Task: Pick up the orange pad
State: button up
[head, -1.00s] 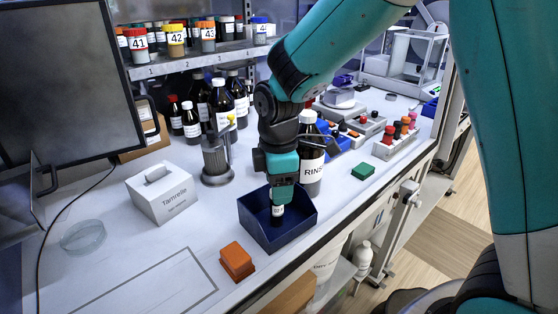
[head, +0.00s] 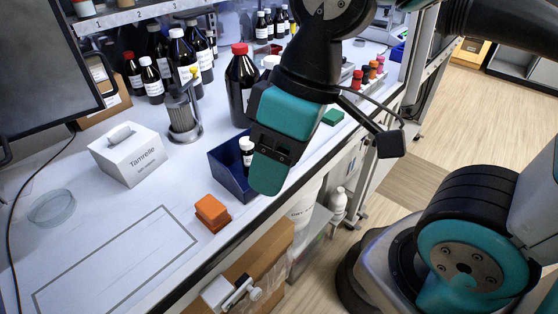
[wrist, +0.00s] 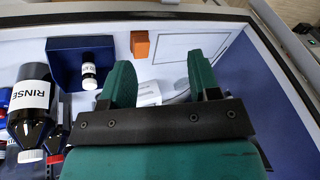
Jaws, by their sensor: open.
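The orange pad (head: 212,213) lies on the white bench near its front edge, left of the blue bin. It looks like a thick block, perhaps layered. In the wrist view the orange pad (wrist: 140,44) shows just beyond the fingers, right of the bin. My gripper (head: 268,172) is above the bench's front edge, to the right of the pad and partly in front of the bin. In the wrist view my gripper (wrist: 160,76) has its two teal fingers apart with nothing held between them.
The blue bin (head: 230,180) holds a small dark bottle (head: 246,146) with a white cap. A white Tamrelle box (head: 128,155), a glass dish (head: 52,208) and an outlined rectangle (head: 120,262) are to the left. A tall red-capped bottle (head: 240,75) stands behind the bin. Bench around the pad is clear.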

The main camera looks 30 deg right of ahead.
aim_at(212, 213)
jog(key=k, duration=1.3)
jog(key=u, duration=0.65)
jog(key=i, duration=1.2)
jog(key=z, duration=0.65)
